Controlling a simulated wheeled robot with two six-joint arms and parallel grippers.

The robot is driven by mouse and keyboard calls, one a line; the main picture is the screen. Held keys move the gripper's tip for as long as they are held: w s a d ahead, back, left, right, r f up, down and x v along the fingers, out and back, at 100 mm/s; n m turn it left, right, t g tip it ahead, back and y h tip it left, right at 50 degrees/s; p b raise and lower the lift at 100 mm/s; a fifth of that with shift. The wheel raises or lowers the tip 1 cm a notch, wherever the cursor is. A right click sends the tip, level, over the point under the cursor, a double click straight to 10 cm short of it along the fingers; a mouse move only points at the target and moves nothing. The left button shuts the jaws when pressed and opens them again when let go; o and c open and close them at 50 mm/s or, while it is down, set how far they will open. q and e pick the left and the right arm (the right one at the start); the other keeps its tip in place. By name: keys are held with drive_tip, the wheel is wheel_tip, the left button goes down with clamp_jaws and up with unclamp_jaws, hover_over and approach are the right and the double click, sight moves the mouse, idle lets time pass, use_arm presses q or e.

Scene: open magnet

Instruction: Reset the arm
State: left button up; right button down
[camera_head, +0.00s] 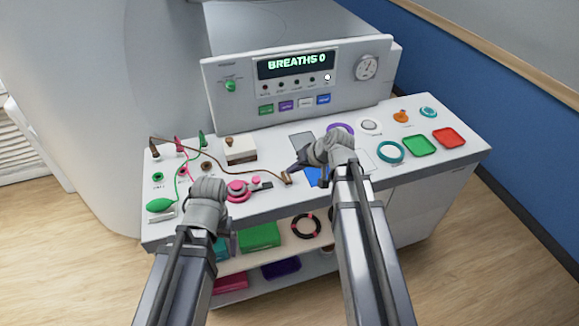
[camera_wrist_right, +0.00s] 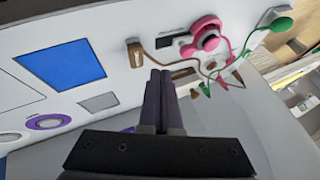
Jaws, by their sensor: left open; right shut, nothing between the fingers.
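My right gripper (camera_head: 291,170) is above the console counter (camera_head: 275,205), its dark fingertips pointing left near a small brown plug (camera_head: 287,178). In the right wrist view its fingers (camera_wrist_right: 160,100) are pressed together with nothing between them. The brown plug (camera_wrist_right: 135,54) with its cable lies just beyond the fingertips there, apart from them as far as I can tell. My left gripper (camera_head: 210,190) is at the counter's front left edge, left of a pink round piece (camera_head: 238,190). It is open; its fingertips are mostly hidden by its wrist.
A panel with a "BREATHS 0" display (camera_head: 297,64) stands behind the counter. Shelves below hold coloured bins (camera_head: 259,237).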

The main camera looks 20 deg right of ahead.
drive_tip(key=shift+r, duration=0.1)
idle(0.5)
drive_tip(key=s+a+f+n+g+h, duration=0.2)
drive_tip(key=s+a+g+h, duration=0.1)
drive_tip(key=s+a, duration=0.4)
drive_tip(key=s+a+f+n+g+h, duration=0.2)
drive_tip(key=s+a+n+g+h, duration=0.1)
drive_tip(key=s+a, duration=0.4)
drive_tip(key=s, duration=0.3)
drive_tip(key=shift+s+f, duration=0.15)
drive_tip(key=shift+s, duration=0.25)
